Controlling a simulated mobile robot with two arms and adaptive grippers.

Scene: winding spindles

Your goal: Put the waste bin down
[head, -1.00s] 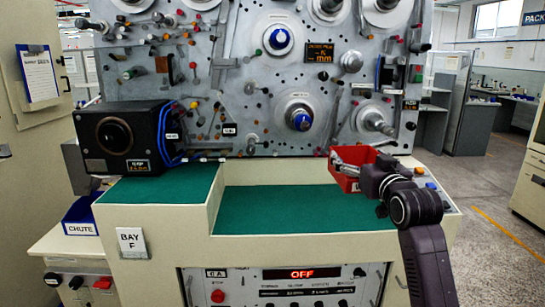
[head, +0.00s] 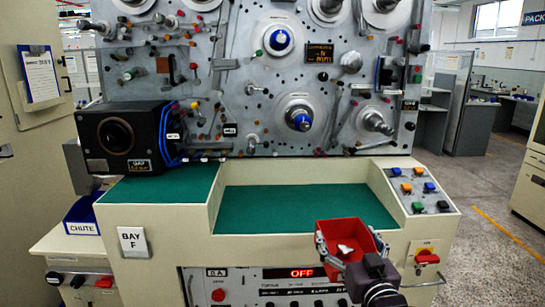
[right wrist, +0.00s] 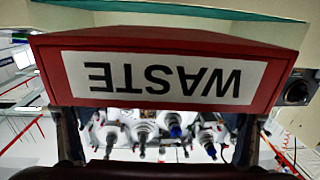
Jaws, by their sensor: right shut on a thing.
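The red waste bin (head: 362,236) is in the lower right of the head view, in front of the bench's front edge, with a small white scrap (head: 345,250) inside. My right gripper (head: 350,247) is shut on the waste bin, one finger along each side. In the right wrist view the waste bin (right wrist: 170,38) fills the upper middle, its white WASTE label upside down. The fingers of my right gripper (right wrist: 158,135) show at the left and right below it. I see nothing touching the bin from below. My left gripper is not in view.
The green bench top (head: 290,198) is bare. A sloped button panel (head: 418,190) is on its right, and a red switch on a yellow plate (head: 427,257) is close to the right of the bin. A blue CHUTE bin (head: 82,216) stands at the left.

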